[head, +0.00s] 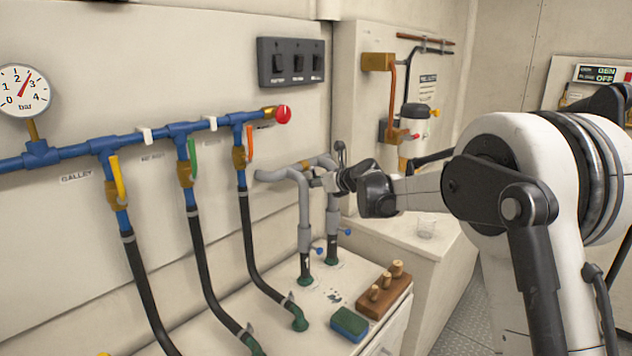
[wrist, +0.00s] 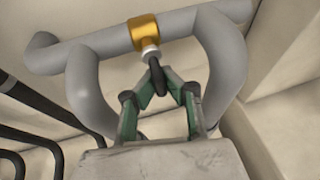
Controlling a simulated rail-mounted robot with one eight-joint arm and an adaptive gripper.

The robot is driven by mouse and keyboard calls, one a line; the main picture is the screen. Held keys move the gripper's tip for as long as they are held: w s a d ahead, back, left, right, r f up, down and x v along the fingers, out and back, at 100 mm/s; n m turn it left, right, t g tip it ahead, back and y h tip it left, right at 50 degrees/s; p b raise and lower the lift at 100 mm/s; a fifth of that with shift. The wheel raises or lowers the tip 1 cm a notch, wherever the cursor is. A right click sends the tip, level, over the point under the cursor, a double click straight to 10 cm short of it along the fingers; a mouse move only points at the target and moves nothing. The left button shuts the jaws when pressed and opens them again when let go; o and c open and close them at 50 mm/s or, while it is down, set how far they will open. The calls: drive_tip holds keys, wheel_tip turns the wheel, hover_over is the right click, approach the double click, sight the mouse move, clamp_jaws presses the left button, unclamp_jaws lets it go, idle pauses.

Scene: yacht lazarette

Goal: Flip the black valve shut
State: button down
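The black valve has a brass body (wrist: 146,32) on a grey crosspipe, with a pale stem and a black lever (wrist: 155,68) pointing toward the wrist camera. In the head view its brass body (head: 305,165) shows on the grey pipes, right of the blue manifold. My gripper (wrist: 158,80) has green-lined fingers that converge on the black lever, one on each side, and look closed on it. In the head view my gripper (head: 319,181) is at the grey pipes, just below and right of the brass body. The lever is small and hard to make out there.
Grey vertical pipes (head: 304,215) flank the valve closely. Yellow (head: 118,180), green (head: 192,155) and orange (head: 250,142) levers hang on the blue manifold. A wooden block with pegs (head: 385,290) and a green sponge (head: 349,323) sit on the bench below.

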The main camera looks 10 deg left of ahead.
idle(0.6)
drive_tip(key=c, duration=1.8)
unclamp_jaws()
drive_tip(key=shift+o, duration=0.2)
drive_tip(key=shift+s+d, duration=0.1)
drive_tip(key=shift+s, duration=0.05)
drive_tip(key=v, duration=1.1)
drive_tip(key=shift+s+d+r, duration=0.2)
drive_tip(key=shift+d, duration=0.05)
